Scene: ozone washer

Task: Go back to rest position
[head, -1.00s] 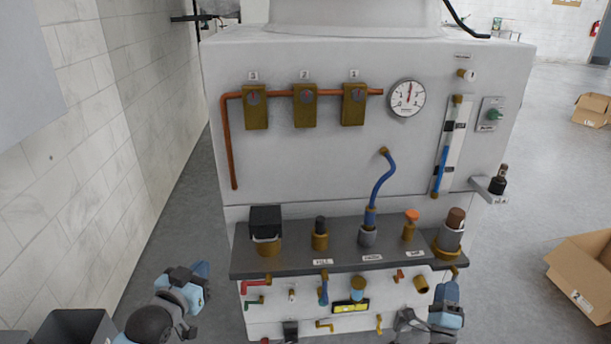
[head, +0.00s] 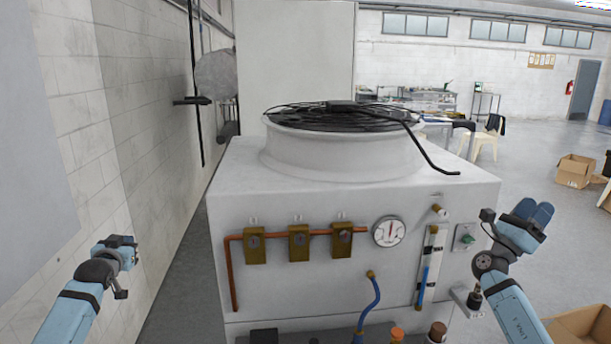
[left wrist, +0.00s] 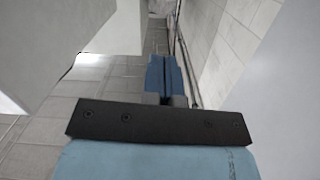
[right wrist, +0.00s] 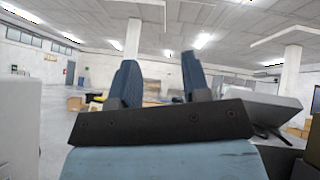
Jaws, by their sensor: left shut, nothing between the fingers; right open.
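My left gripper (head: 128,250) is raised at the left, beside the white washer (head: 350,190) and near the wall. In the left wrist view its blue fingers (left wrist: 165,74) are together with nothing between them. My right gripper (head: 534,212) is raised at the washer's right side, its fingers pointing up. In the right wrist view its fingers (right wrist: 161,78) stand apart and the gap is empty. Neither gripper visibly holds anything. The washer's lower panel is mostly cut off by the bottom of the head view.
The washer's front carries brass valves (head: 299,243), a round gauge (head: 389,232) and a blue hose (head: 369,300). A block wall (head: 145,120) stands at the left. Cardboard boxes (head: 575,171) lie on the floor at the right. Open floor (head: 525,160) shows behind.

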